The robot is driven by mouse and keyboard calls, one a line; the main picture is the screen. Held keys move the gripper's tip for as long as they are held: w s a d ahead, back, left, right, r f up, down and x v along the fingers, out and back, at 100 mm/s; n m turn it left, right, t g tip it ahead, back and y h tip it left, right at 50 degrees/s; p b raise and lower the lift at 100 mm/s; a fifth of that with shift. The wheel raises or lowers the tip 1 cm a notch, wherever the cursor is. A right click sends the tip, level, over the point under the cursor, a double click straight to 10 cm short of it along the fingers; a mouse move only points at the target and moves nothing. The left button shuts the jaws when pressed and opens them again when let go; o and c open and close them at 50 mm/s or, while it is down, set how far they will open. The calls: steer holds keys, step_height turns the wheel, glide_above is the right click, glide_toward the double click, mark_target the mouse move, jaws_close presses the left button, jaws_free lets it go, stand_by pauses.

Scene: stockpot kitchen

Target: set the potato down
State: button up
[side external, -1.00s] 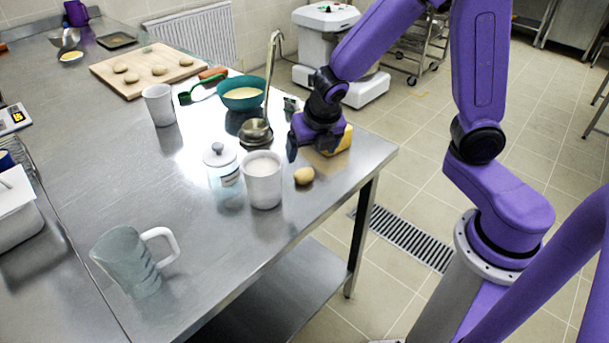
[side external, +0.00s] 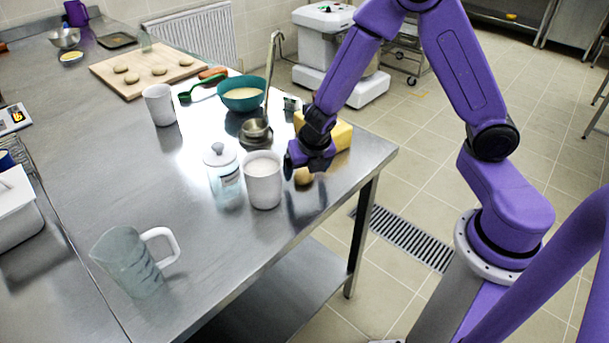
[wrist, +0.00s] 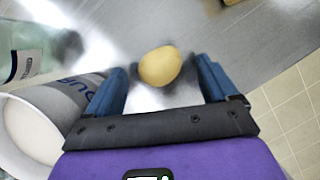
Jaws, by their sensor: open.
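The potato (side external: 304,177) is small, round and yellowish and sits on the steel table near its right edge, partly hidden by my gripper in the side view. In the wrist view the potato (wrist: 160,66) shows whole, between and just beyond the fingertips. My gripper (side external: 303,171) is low over the table at the potato. In the wrist view my gripper (wrist: 165,82) is open, with a blue finger on each side and a gap between each finger and the potato. I cannot tell the exact height of the fingers over the table.
A yellow block (side external: 340,134) and a ladle (side external: 256,128) are behind. The table's front left area near the clear jug (side external: 130,262) is open.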

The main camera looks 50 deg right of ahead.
steer(key=shift+x, duration=0.85)
steer(key=shift+c, duration=0.3)
steer(key=c, duration=1.2)
steer(key=shift+r, duration=0.15)
steer(key=shift+r, duration=1.45)
steer(key=s+r, duration=0.3)
steer(key=s, duration=0.1)
steer(key=s+d+r, duration=0.1)
steer(key=s+r, duration=0.2)
steer(key=s, duration=0.2)
steer(key=s+r, duration=0.3)
steer(key=s, duration=0.2)
steer(key=shift+d+r, duration=0.15)
steer(key=shift+r, duration=0.25)
